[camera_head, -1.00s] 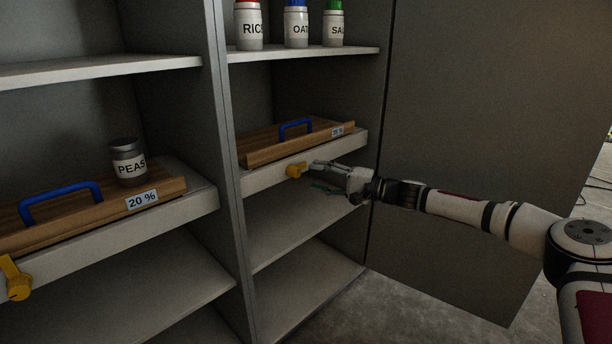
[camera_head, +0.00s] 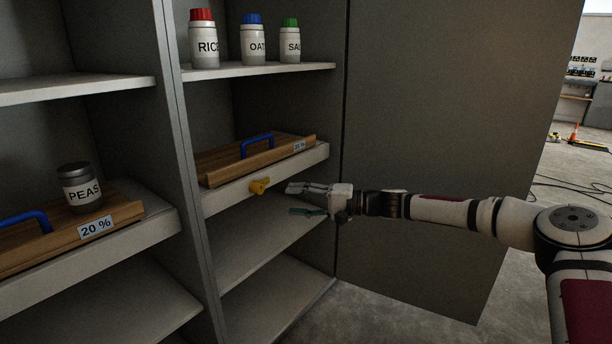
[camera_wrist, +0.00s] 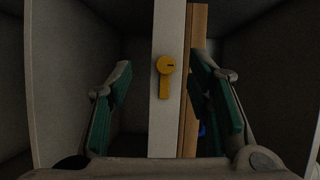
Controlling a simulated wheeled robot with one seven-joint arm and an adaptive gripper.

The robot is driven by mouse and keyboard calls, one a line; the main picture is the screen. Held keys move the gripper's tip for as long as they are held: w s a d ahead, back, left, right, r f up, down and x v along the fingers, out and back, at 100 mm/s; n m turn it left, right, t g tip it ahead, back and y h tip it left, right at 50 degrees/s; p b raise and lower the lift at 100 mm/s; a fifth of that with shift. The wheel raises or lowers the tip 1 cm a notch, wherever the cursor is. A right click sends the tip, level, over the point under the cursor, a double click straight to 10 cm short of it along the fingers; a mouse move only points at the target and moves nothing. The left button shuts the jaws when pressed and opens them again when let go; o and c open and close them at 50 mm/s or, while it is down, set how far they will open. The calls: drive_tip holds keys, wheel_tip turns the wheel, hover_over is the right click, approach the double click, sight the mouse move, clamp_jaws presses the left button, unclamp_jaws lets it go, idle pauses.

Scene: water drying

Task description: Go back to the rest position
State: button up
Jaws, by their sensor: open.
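My gripper (camera_head: 300,199) is open and empty, in front of the right-hand cabinet bay in the head view. Its fingers point left toward a yellow knob (camera_head: 259,186) on the front of the middle shelf, with a gap between them. In the wrist view the green-padded fingers of my gripper (camera_wrist: 165,90) are spread wide, and the yellow knob (camera_wrist: 165,77) shows between them, farther off. The knob's lever lies along the shelf edge in the head view.
A wooden tray (camera_head: 225,168) with a blue handle sits on that shelf. RICE (camera_head: 204,46), OAT (camera_head: 253,46) and SAL (camera_head: 290,47) jars stand above. A PEAS jar (camera_head: 80,190) stands on the left wooden tray (camera_head: 130,212). A grey door panel (camera_head: 430,130) is behind my arm.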

drive_tip(key=s+a+f+n+g+h, duration=0.2)
drive_tip(key=s+n+g+h, duration=0.55)
drive_tip(key=s, duration=1.25)
drive_tip(key=s+d+r+m+t+h, duration=0.1)
drive_tip(key=s+d+r+m+h, duration=0.15)
drive_tip(key=s+d, duration=0.75)
drive_tip(key=s+d+r+m+t+h, duration=0.25)
drive_tip(key=s+d+h, duration=0.2)
drive_tip(key=s, duration=0.95)
drive_tip(key=s+d+r+m+t+h, duration=0.15)
drive_tip(key=s+d+r, duration=0.25)
drive_tip(key=s+d, duration=0.55)
wheel_tip(320, 180, up, 34)
drive_tip(key=s+n+t+p, duration=0.1)
drive_tip(key=t+p, duration=0.2)
drive_tip(key=p, duration=3)
drive_tip(key=shift+s+a+h, duration=0.3)
drive_tip(key=shift+s+h, duration=0.05)
drive_tip(key=shift+h, duration=0.05)
